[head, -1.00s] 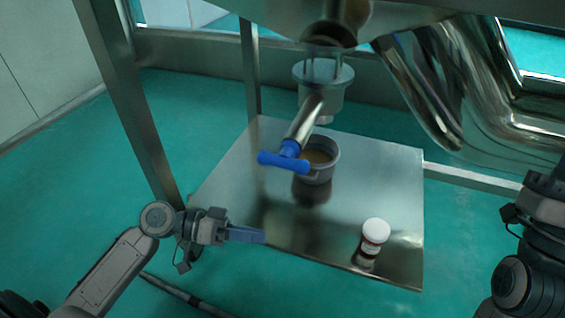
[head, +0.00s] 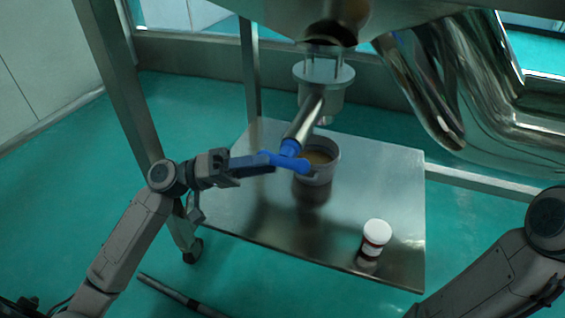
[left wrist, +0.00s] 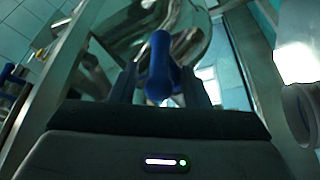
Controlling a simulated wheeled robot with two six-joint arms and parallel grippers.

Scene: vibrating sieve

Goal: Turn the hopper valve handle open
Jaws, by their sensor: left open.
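The blue valve handle (head: 291,161) sits at the end of a slanted metal valve stem (head: 304,120) under the hopper (head: 330,30). My left gripper (head: 250,163) is at the handle's left end, its fingers pointing right along it. In the left wrist view the handle's rounded blue end (left wrist: 160,70) stands between the two open fingers (left wrist: 160,88). I cannot tell whether the fingers touch it. My right gripper is out of view; only part of my right arm shows at lower right.
A grey pot (head: 322,168) with brownish contents stands on the metal shelf (head: 390,180) below the valve. A white-capped jar (head: 376,238) stands near the shelf's front right. A metal frame leg (head: 122,85) rises at left, close to my left arm.

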